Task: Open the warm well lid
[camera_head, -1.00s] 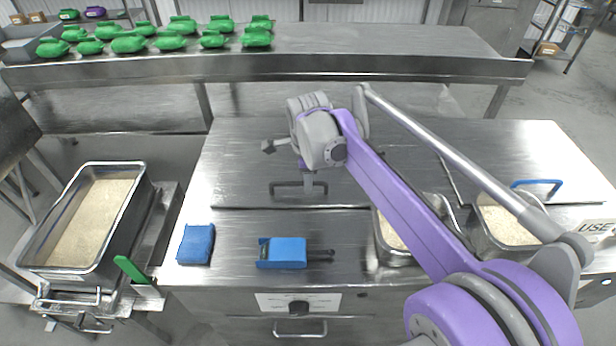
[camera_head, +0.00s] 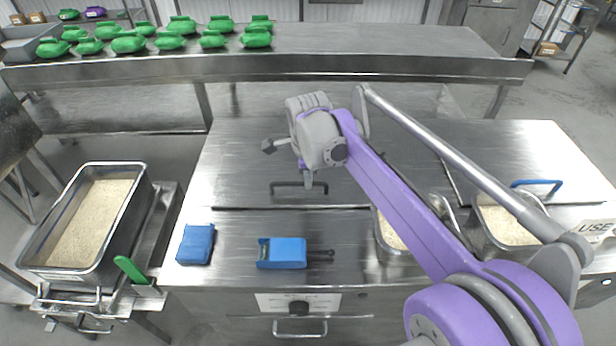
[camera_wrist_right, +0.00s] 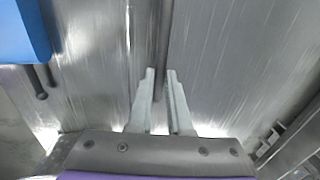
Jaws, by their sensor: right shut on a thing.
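The warm well lid (camera_head: 240,160) is a flat steel panel on the counter and lies level and closed. Its dark bar handle (camera_head: 285,184) stands near the lid's front edge. My right gripper (camera_head: 309,184) points down at the right part of this handle and is shut on it. In the right wrist view the dark handle bar (camera_wrist_right: 161,45) runs between the two pale fingers of the right gripper (camera_wrist_right: 160,80). The head view partly hides the fingertips behind the wrist. My left gripper is in neither view.
A blue block (camera_head: 196,244) and a blue tool (camera_head: 282,253) lie on the counter in front of the lid. Rice pans stand at left (camera_head: 146,190) and right (camera_head: 483,240). My right arm covers part of the right counter. Green containers (camera_head: 129,43) line the back shelf.

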